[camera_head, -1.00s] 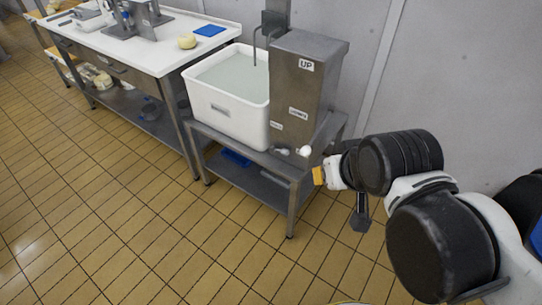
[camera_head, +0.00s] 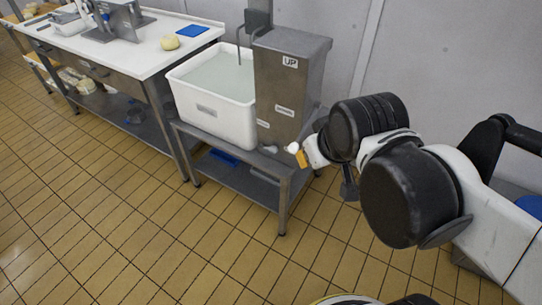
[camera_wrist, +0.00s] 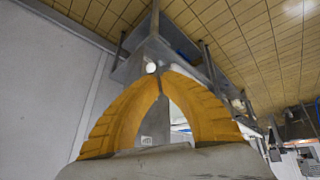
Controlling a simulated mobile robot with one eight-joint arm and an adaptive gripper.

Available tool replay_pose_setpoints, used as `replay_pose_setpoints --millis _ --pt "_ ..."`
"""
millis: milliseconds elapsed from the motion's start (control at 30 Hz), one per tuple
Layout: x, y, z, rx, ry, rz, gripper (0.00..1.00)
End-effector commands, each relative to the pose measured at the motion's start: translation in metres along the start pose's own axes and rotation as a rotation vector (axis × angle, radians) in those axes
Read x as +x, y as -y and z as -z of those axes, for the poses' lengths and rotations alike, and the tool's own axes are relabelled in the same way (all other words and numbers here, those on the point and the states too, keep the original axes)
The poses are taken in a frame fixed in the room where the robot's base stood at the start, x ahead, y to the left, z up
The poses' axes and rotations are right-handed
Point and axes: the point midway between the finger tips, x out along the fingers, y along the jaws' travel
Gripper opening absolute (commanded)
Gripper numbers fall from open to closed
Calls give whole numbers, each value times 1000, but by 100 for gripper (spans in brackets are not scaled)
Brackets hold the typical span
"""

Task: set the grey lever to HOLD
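The grey metal housing (camera_head: 290,85) stands on the low stand beside the white tub. It bears an "UP" label (camera_head: 290,62) near its top and smaller labels (camera_head: 284,110) lower down, too small to read. A white ball knob (camera_head: 293,148) shows at its lower front; it also shows in the wrist view (camera_wrist: 151,67). The grey lever's shaft is not clearly visible. My gripper (camera_head: 302,158) is close to the knob, just below and right of it in the head view. In the wrist view its yellow fingers (camera_wrist: 157,72) converge at the tips by the knob; a grip on it is not clear.
The white tub (camera_head: 215,112) of cloudy liquid sits left of the housing on the metal stand (camera_head: 240,180). A white-topped worktable (camera_head: 140,62) stands farther left with a blue board (camera_head: 193,34). The wall is close behind; tiled floor in front is open.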

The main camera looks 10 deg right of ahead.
Motion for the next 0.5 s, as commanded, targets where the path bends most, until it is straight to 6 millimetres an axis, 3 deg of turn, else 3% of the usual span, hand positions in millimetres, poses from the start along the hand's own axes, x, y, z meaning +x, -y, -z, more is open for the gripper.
replay_pose_setpoints --millis 267,500 --pt "33 -12 70 -423 100 -45 0" --pt "85 -16 121 -789 202 -69 0"
